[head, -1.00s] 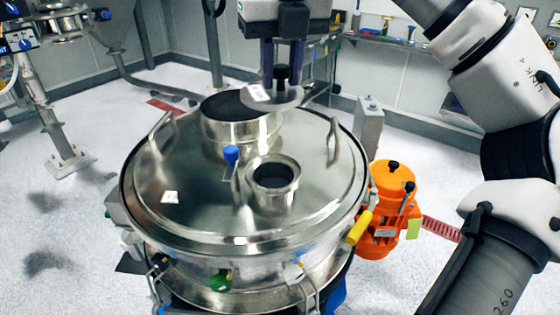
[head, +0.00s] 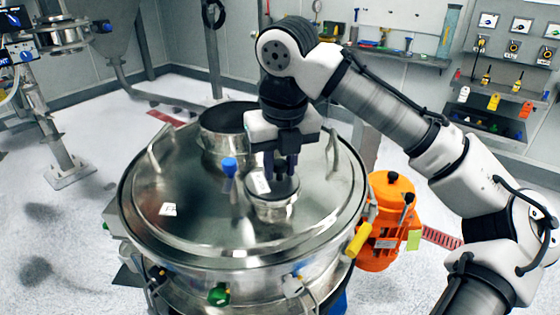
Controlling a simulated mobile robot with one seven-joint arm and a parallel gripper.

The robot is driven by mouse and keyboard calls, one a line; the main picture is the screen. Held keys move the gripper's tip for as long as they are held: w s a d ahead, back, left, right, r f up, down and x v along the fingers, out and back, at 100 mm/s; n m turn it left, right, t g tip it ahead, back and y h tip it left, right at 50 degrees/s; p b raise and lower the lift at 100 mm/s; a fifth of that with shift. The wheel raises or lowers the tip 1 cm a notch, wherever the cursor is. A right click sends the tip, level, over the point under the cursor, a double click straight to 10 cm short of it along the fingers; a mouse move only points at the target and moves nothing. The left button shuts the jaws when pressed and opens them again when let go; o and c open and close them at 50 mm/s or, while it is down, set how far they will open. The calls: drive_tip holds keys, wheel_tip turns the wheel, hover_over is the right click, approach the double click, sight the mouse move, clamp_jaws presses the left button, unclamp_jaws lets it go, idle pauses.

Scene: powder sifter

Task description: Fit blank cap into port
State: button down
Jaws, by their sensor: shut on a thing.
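The blank cap (head: 286,190) is a round metal disc with a black knob and a white label. It is at the mouth of the small port (head: 273,211), a short metal collar on the sifter lid. It covers most of the opening and looks about level. I cannot tell whether it is fully seated or just above the rim. My gripper (head: 281,168) points down over the port, with its fingers shut on the cap's knob. The fingers partly hide the knob.
The domed sifter lid (head: 195,235) has a larger open port (head: 222,120) behind, a blue-topped fitting (head: 229,168) left of the small port, and upright handles at both sides. An orange motor (head: 385,225) stands at the right.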

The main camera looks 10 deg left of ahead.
sight(283, 185)
drive_tip(key=shift+f, duration=0.1)
drive_tip(key=c, duration=1.2)
unclamp_jaws()
drive_tip(key=shift+o, duration=0.2)
wheel_tip(283, 185, up, 12)
drive_tip(key=s+d, duration=0.1)
drive_tip(key=shift+s+b, duration=0.25)
drive_tip(key=shift+b, duration=0.05)
